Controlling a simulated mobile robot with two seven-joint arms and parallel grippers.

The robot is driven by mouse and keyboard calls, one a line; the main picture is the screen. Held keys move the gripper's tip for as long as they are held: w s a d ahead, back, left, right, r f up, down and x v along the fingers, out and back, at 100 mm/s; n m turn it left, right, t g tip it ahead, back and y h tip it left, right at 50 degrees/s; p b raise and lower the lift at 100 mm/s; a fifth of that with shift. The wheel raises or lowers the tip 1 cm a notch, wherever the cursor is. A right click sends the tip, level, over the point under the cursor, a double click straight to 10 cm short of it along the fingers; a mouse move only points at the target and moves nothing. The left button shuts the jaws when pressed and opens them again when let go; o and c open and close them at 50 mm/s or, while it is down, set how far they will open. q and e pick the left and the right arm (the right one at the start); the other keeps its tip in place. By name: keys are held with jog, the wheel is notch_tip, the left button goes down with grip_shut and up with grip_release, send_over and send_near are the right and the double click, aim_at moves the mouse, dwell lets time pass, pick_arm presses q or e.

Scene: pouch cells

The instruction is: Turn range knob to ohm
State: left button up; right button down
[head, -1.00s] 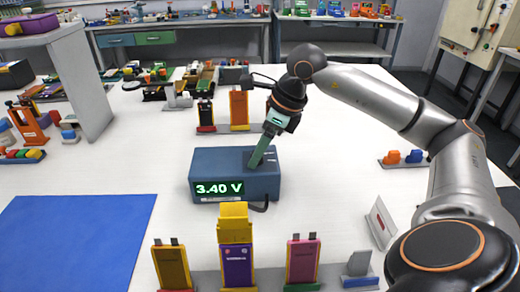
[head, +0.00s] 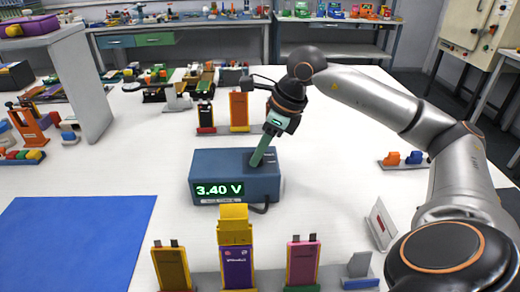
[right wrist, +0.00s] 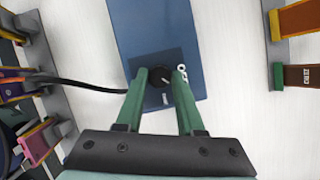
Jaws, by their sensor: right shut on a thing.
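The blue meter box (head: 222,172) sits on the white table, and its lit display (head: 219,190) reads 3.40 V. My right gripper (head: 256,163) reaches down onto the dark panel on the right of the meter's top. In the right wrist view, the round black range knob (right wrist: 158,77) with a pale pointer mark lies between the green fingertips of my right gripper (right wrist: 160,74), which is shut on it. White markings (right wrist: 181,73) are printed beside the knob, partly hidden by a finger. The knob is hidden in the head view. My left gripper is out of view.
Several pouch cells, including a purple one with a yellow top (head: 236,262), stand in front of the meter. An orange cell (head: 239,108) stands behind it. A blue mat (head: 70,240) lies at left. A black cable (right wrist: 85,84) runs beside the meter.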

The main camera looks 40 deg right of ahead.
jog(key=m+h, duration=0.1)
jog(key=m, duration=0.1)
jog(key=m+h, duration=0.1)
jog(key=m, duration=0.2)
jog(key=shift+a+t+p, duration=0.2)
jog(key=shift+t+p, duration=0.2)
jog(key=shift+m+h+p, duration=0.35)
jog(key=shift+m+h, duration=0.35)
jog(key=shift+m, duration=1.3)
jog(key=c, duration=0.5)
grip_release()
jog(key=p+v, duration=0.3)
jog(key=v, duration=0.9)
jog(key=shift+a+r, duration=0.15)
jog(key=shift+r, duration=0.15)
